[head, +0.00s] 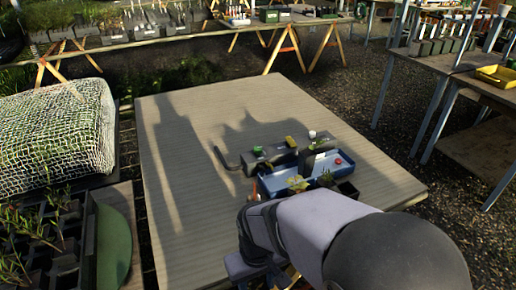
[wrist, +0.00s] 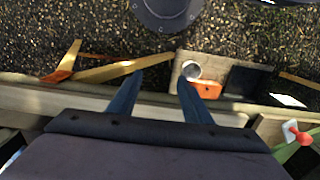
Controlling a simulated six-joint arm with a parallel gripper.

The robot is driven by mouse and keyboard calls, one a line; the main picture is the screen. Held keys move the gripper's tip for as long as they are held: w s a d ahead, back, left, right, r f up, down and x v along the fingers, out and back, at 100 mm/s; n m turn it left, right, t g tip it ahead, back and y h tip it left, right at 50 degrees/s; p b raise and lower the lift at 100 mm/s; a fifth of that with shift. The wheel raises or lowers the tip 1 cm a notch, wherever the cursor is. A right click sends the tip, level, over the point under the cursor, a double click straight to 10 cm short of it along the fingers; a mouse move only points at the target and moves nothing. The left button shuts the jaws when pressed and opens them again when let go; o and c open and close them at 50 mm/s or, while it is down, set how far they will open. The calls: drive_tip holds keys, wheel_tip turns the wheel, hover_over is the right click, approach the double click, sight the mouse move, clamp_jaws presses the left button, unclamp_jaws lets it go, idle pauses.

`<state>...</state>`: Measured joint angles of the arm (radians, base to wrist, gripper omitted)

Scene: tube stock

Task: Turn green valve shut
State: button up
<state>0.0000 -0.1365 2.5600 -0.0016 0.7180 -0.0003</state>
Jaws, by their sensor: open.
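A small green piece (head: 290,141), probably the green valve's handle, sits on top of a long grey block (head: 262,158) on the table. It is too small to tell which way it is turned. A bent dark pipe sticks out from the block's left end. My gripper (wrist: 157,82) is open, with its two blue fingers apart and nothing between them. In the head view my arm covers the near side of the table, in front of the block.
A wooden piece with an orange part (wrist: 207,88) shows near my fingers.

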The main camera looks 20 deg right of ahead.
drive_tip(key=w+d+n+h, duration=0.1)
drive_tip(key=w+d+n, duration=0.1)
drive_tip(key=w, duration=0.1)
drive_tip(key=w+d+r+n+h, duration=0.1)
drive_tip(key=w+d+n, duration=0.1)
drive_tip(key=w, duration=0.1)
drive_tip(key=w+d+r+n+h, duration=0.1)
drive_tip(key=w+d+n, duration=0.1)
drive_tip(key=w+d, duration=0.1)
drive_tip(key=shift+w+r+n+h, duration=0.15)
drive_tip(key=shift+r+n+h, duration=0.15)
drive_tip(key=shift+h, duration=0.1)
drive_tip(key=w+d+r+n+t+h, duration=0.1)
drive_tip(key=w+d+r+n+h, duration=0.15)
drive_tip(key=w, duration=0.35)
drive_tip(key=w+d+r+n+t+h, duration=0.1)
drive_tip(key=w+d+n+h, duration=0.2)
drive_tip(key=w, duration=0.4)
drive_tip(key=n+t+h+b, duration=0.2)
drive_tip(key=n+t, duration=0.4)
drive_tip(key=n, duration=0.7)
approach(258, 147)
drive_tip(key=shift+p+x, duration=0.45)
drive_tip(key=shift+x, duration=3.4)
drive_tip(key=shift+s+f, duration=0.1)
drive_tip(key=c, duration=1.1)
drive_tip(key=shift+o, duration=0.2)
drive_tip(key=shift+m+g, duration=0.25)
drive_tip(key=shift+g, duration=0.05)
